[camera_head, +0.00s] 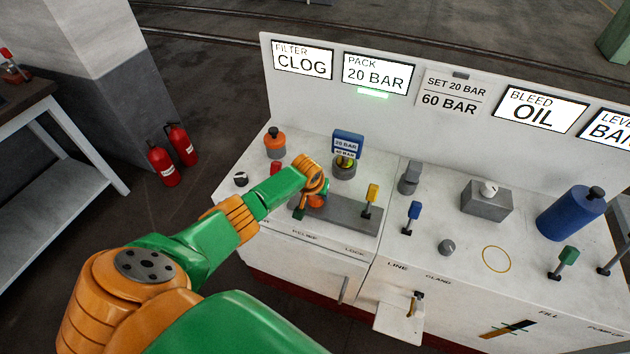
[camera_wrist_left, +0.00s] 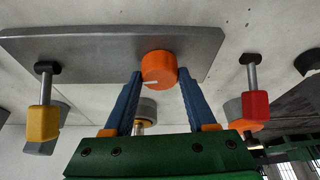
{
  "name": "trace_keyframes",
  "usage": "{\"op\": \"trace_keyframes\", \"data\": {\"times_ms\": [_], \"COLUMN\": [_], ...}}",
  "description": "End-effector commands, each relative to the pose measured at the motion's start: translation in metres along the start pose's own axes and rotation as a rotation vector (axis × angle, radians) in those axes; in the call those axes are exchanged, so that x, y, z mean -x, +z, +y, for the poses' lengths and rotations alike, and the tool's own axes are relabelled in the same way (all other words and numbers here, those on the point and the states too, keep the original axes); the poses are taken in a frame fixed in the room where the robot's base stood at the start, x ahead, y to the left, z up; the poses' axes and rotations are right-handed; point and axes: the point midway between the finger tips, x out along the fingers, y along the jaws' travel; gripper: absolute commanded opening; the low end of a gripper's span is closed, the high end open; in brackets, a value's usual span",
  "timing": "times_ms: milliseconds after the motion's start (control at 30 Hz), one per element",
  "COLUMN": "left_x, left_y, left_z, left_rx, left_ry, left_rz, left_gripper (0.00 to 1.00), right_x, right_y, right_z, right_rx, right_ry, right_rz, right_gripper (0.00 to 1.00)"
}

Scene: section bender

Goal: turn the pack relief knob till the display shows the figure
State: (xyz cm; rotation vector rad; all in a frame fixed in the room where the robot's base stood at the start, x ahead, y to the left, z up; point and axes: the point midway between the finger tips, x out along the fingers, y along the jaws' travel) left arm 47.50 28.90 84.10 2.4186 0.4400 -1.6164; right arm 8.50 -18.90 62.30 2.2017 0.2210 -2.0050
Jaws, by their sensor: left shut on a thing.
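The orange knob (camera_wrist_left: 158,66), with a pale pointer line, sits on a grey plate (camera_wrist_left: 95,48) in the left wrist view. The fingers of my left gripper (camera_wrist_left: 161,78) are on both sides of it, shut on it. In the head view the knob (camera_head: 316,201) is partly hidden by my left gripper (camera_head: 314,192). The pack display (camera_head: 377,74) reads "PACK 20 BAR", with a lit green bar (camera_head: 372,94) under it. A grey plate beside it (camera_head: 450,97) reads "SET 20 BAR" and "60 BAR". My right gripper is not in view.
A red lever (camera_wrist_left: 255,104) and a yellow lever (camera_wrist_left: 43,122) flank the knob. A blue tag (camera_head: 348,140) stands behind it. Other displays read "FILTER CLOG" (camera_head: 303,61) and "BLEED OIL" (camera_head: 541,110). A blue cylinder (camera_head: 570,214) and several levers stand to the right.

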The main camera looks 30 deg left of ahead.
Motion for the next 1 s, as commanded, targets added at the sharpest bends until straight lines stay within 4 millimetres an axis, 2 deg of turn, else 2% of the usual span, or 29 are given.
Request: {"op": "trace_keyframes", "data": {"times_ms": [300, 333, 433, 767, 1000], "left_x": [0.001, 0.001, 0.001, 0.004, 0.045], "left_y": [-0.002, -0.002, -0.001, -0.001, -0.003], "left_z": [0.0, 0.0, 0.0, 0.0, 0.0], "left_rx": [0.001, 0.001, 0.001, 0.0, -0.002], "left_ry": [0.001, 0.001, 0.001, 0.0, 0.001], "left_rz": [0.005, 0.005, 0.004, 0.002, 0.003], "left_gripper": [0.01, 0.59, 0.86, 0.87, 0.87], "right_x": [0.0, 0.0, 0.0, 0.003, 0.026], "right_y": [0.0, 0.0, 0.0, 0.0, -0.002], "right_z": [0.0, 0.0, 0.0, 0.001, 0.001], "right_rx": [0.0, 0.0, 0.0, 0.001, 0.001], "right_ry": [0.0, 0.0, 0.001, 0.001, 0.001], "right_rz": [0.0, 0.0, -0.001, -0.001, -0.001], "right_gripper": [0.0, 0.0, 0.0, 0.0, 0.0]}}
